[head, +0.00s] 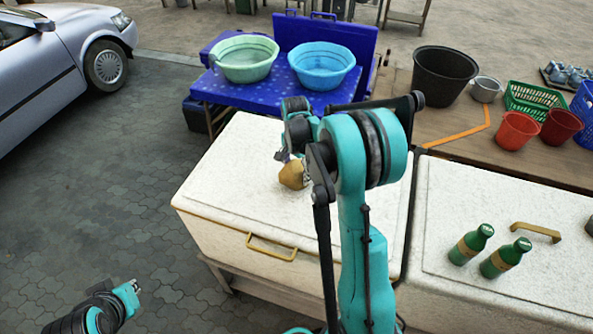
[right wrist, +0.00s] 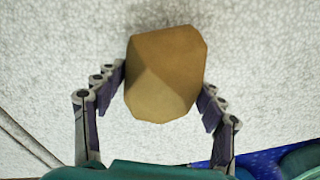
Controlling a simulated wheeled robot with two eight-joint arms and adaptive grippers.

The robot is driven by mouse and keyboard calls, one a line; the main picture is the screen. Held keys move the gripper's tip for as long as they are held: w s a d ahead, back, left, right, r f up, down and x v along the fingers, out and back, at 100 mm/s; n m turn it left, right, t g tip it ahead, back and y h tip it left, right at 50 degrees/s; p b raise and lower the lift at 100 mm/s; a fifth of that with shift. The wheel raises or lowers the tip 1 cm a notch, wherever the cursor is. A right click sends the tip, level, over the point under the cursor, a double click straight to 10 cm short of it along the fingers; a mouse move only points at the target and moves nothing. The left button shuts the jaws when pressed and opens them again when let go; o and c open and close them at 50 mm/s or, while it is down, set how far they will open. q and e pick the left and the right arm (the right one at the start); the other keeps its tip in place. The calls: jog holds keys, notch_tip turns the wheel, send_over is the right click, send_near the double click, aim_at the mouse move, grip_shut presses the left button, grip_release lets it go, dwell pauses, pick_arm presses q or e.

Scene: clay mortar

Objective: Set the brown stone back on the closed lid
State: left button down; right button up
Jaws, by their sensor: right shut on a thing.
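The brown stone (head: 291,176) is a faceted tan lump over the white lid (head: 245,150) of the left cooler box, which is closed. My right gripper (head: 295,163) is shut on the stone. In the right wrist view the stone (right wrist: 166,75) sits between the two fingers of the gripper (right wrist: 163,90), with white lid surface behind it. I cannot tell whether the stone touches the lid. My right arm hides part of the lid's right side. My left gripper (head: 130,288) is low at the left, over the paving, away from the cooler; its jaws are too small to read.
A second white cooler box (head: 455,200) at the right carries two green bottles (head: 470,244). Behind stand a blue table with green (head: 243,58) and blue (head: 321,66) basins, a black bucket (head: 443,76) and baskets. The lid's left part is clear.

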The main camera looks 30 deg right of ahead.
jog(key=shift+f+b, duration=0.45)
jog(key=shift+f, duration=0.05)
jog(key=shift+c, duration=0.2)
jog(key=o, duration=2.1)
jog(key=shift+r+p, duration=3.15)
jog(key=shift+r, duration=1.9)
jog(key=shift+a, duration=0.1)
